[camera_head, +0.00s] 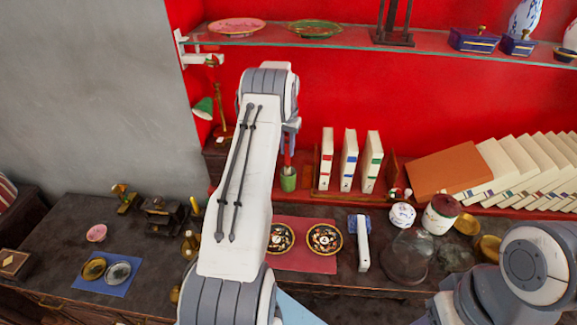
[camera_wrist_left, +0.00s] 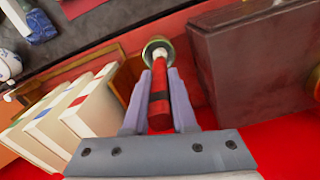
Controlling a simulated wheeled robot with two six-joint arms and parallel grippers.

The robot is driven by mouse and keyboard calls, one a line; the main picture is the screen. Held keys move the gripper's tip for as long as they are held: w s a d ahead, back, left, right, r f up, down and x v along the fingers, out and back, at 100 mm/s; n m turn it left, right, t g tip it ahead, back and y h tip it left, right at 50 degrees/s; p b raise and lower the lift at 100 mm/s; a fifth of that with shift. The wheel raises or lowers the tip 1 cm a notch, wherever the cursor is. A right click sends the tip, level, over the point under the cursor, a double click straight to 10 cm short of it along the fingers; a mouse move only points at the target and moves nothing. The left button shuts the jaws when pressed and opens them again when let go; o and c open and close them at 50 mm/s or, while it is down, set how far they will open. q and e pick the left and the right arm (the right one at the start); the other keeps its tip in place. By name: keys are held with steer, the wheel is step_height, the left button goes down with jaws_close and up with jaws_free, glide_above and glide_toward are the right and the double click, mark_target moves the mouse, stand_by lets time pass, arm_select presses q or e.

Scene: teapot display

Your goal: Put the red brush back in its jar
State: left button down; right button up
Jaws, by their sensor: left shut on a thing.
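The red brush (camera_wrist_left: 159,78) has a dark band on its handle. In the left wrist view it lies between the two grey fingers of my left gripper (camera_wrist_left: 158,112), which is shut on it. Its far end meets the mouth of a small jar (camera_wrist_left: 148,47) with a gold-toned rim. In the head view the green jar (camera_head: 288,183) stands on the ledge by the red wall, with the red brush (camera_head: 287,150) upright above it. My left gripper (camera_head: 291,125) is just above, partly hidden by my arm. I cannot tell how deep the brush reaches. My right gripper is out of view.
White books (camera_head: 348,160) in a wooden holder stand right of the jar. A dark brown box (camera_wrist_left: 255,60) is close on the other side. A glass shelf (camera_head: 400,45) runs above. A red mat (camera_head: 300,262) with two ornate dishes lies in front on the dark table.

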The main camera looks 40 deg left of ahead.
mark_target(288, 167)
arm_select(q)
step_height(288, 167, down, 2)
steer(key=shift+w+d+p, duration=0.15)
steer(key=shift+p, duration=0.15)
step_height(288, 167, down, 3)
steer(key=shift+f+p, duration=0.1)
steer(key=shift+p, duration=0.7)
steer(key=shift+f, duration=0.4)
steer(key=shift+f, duration=0.15)
steer(key=c, duration=0.7)
jaws_free()
